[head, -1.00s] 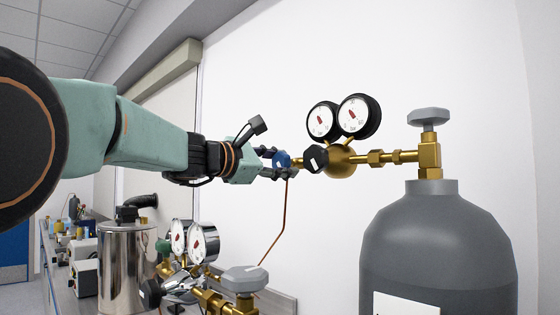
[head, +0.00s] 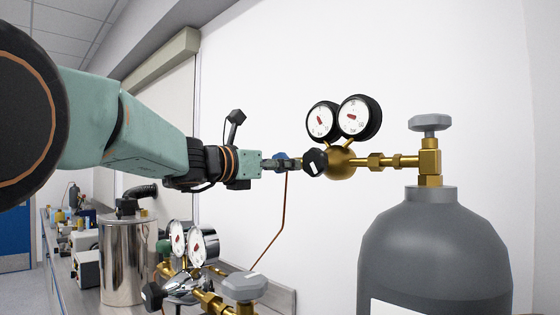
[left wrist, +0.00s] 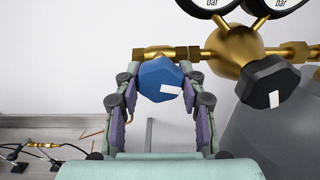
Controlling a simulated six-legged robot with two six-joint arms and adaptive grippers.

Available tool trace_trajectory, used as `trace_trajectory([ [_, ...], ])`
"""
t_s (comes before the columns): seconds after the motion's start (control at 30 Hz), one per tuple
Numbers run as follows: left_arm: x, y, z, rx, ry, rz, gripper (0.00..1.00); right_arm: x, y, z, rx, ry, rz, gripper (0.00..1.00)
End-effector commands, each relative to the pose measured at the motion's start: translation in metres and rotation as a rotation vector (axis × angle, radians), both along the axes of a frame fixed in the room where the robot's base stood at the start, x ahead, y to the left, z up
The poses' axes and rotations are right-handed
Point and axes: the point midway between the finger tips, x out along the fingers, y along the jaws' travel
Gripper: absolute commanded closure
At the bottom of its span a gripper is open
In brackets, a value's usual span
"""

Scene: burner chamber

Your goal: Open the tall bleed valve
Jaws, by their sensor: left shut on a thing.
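The tall grey cylinder (head: 435,250) carries a brass regulator (head: 341,165) with two round gauges and a black knob (head: 315,163). A blue knob (left wrist: 160,78) with a white mark sits on the brass line left of the regulator body; the mark lies to the right of its middle in the left wrist view. In the head view only a bit of the blue knob (head: 280,156) shows behind the fingers. My left gripper (head: 290,163) is shut on the blue knob, with one finger on each side of it (left wrist: 160,88). My right gripper is not in view.
A second, lower regulator with gauges (head: 203,247) and a grey handwheel (head: 243,287) stands below my left arm. A steel vessel (head: 122,262) stands behind it on the bench. A thin copper tube (head: 280,225) hangs below the blue knob. A white wall is behind.

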Motion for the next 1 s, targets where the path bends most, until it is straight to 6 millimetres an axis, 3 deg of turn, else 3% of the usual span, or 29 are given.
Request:
trace_trajectory([
  [0.7, -0.0006, -0.0002, 0.0029, -0.056, 0.047, 0.000, 0.91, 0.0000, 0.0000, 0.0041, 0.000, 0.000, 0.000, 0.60],
  [0.73, -0.0006, -0.0002, 0.0029, -0.055, 0.048, 0.000, 0.59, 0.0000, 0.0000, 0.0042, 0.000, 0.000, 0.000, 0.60],
  [1.0, -0.0004, -0.0002, 0.0011, -0.053, 0.050, -0.001, 0.36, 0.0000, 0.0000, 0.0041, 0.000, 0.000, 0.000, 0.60],
])
